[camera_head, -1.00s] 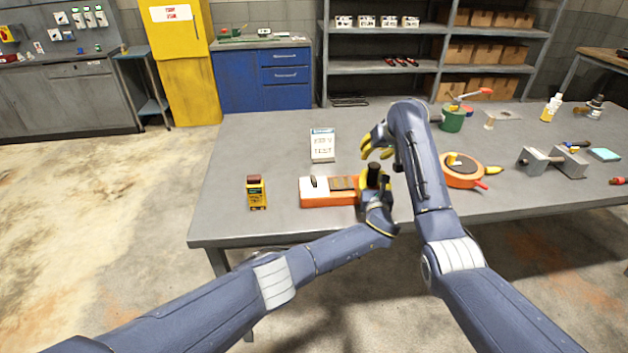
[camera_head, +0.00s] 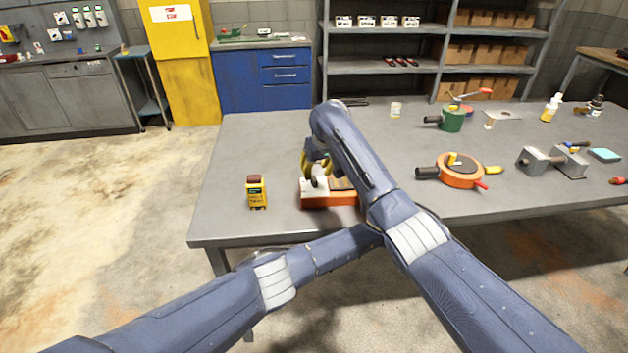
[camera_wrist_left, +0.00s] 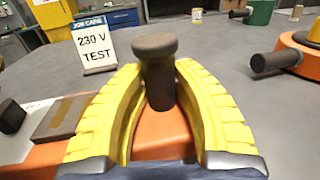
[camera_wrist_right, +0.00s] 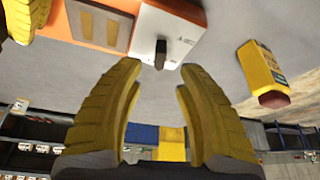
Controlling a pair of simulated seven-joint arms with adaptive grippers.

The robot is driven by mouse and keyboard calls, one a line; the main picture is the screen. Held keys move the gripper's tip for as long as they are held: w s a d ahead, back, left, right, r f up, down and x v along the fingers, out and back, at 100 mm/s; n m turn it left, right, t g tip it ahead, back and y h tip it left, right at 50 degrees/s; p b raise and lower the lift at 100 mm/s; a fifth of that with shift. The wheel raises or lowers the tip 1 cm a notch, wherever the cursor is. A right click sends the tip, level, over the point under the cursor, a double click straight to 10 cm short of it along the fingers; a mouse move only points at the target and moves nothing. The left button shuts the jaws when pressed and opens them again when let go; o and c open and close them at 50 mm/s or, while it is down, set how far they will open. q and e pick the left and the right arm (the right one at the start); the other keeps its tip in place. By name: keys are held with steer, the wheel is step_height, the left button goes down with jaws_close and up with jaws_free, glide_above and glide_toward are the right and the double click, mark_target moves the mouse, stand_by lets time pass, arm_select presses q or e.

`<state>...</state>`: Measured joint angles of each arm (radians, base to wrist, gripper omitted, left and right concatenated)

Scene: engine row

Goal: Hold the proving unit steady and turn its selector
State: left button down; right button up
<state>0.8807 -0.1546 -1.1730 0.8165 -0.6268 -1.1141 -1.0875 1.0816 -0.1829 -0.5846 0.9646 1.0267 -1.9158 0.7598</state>
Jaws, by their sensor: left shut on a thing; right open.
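The proving unit (camera_head: 326,201) is an orange box with a white panel, lying on the grey table. Its dark selector (camera_wrist_right: 161,50) stands up from the white panel (camera_wrist_right: 174,26). My right gripper (camera_head: 316,172) is open above the white end. In the right wrist view its fingertips (camera_wrist_right: 158,76) point at the selector, which is apart from them. My left gripper (camera_wrist_left: 158,78) is shut on the dark post (camera_wrist_left: 156,72) at the unit's other end. In the head view my right arm hides the left gripper and post.
A yellow tester (camera_head: 257,192) stands left of the unit. A job card (camera_wrist_left: 95,45) reading "230 V TEST" stands behind it. An orange round device (camera_head: 461,171), a green pot (camera_head: 452,117) and a grey vise (camera_head: 540,159) are farther right.

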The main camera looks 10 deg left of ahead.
mark_target(314, 179)
steer(key=shift+x, duration=3.05)
steer(key=shift+o, duration=0.3)
steer(key=shift+r, duration=0.1)
jaws_close()
